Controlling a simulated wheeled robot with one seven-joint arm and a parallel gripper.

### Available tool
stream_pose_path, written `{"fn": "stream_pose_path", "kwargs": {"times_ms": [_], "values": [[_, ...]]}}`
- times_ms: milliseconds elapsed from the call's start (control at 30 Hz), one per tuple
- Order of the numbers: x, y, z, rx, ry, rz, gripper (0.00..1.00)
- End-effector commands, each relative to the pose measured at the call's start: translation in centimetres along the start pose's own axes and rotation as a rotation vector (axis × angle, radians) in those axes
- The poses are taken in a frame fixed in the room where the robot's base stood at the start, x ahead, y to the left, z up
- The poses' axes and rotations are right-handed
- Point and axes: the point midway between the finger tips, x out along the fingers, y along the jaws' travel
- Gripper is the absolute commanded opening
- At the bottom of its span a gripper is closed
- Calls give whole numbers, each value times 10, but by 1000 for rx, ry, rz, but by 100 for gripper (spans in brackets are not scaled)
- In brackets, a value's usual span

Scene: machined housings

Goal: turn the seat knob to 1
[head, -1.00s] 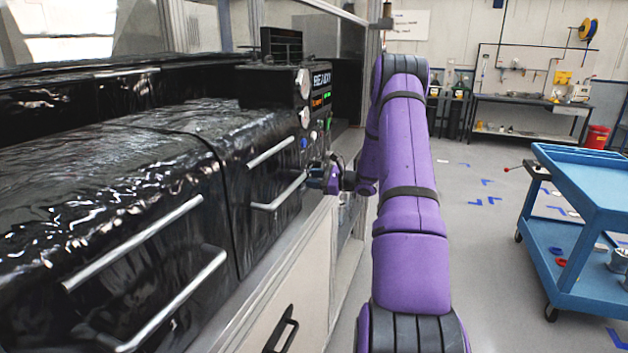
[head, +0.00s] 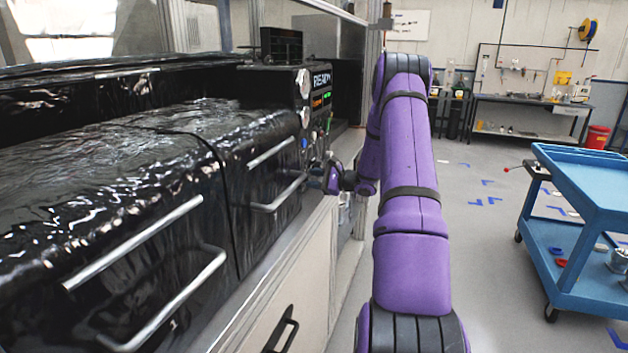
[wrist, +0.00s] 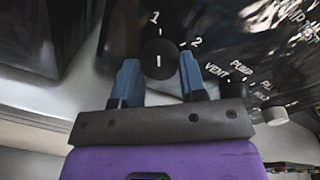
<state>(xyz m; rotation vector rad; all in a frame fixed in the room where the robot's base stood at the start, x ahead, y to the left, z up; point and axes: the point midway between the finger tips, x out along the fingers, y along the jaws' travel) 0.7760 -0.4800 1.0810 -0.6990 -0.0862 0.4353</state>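The seat knob (wrist: 159,60) is a round black knob with a white line, on the dark panel in the wrist view. Its line points straight up in the picture, at the mark below the "1"; the "2" is up and to the right. My gripper (wrist: 159,76) has one blue finger on each side of the knob, both close against its edges, and looks shut on it. In the head view my gripper (head: 331,181) is at the front of the control panel (head: 315,100), and the knob itself cannot be made out there.
Metal handles (head: 276,192) stick out left of my gripper. A blue cart (head: 590,195) stands right, with clear floor between.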

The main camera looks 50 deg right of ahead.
Motion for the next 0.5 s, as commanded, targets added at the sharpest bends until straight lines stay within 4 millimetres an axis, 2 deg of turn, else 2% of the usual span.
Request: {"fn": "stream_pose_path", "kwargs": {"times_ms": [33, 100, 367, 500], "values": [[0, 0, 0, 0, 1, 1, 49], [0, 0, 0, 1, 1, 1, 63], [-1, 0, 0, 1, 0, 0, 63], [-9, 0, 0, 0, 1, 0, 63]]}}
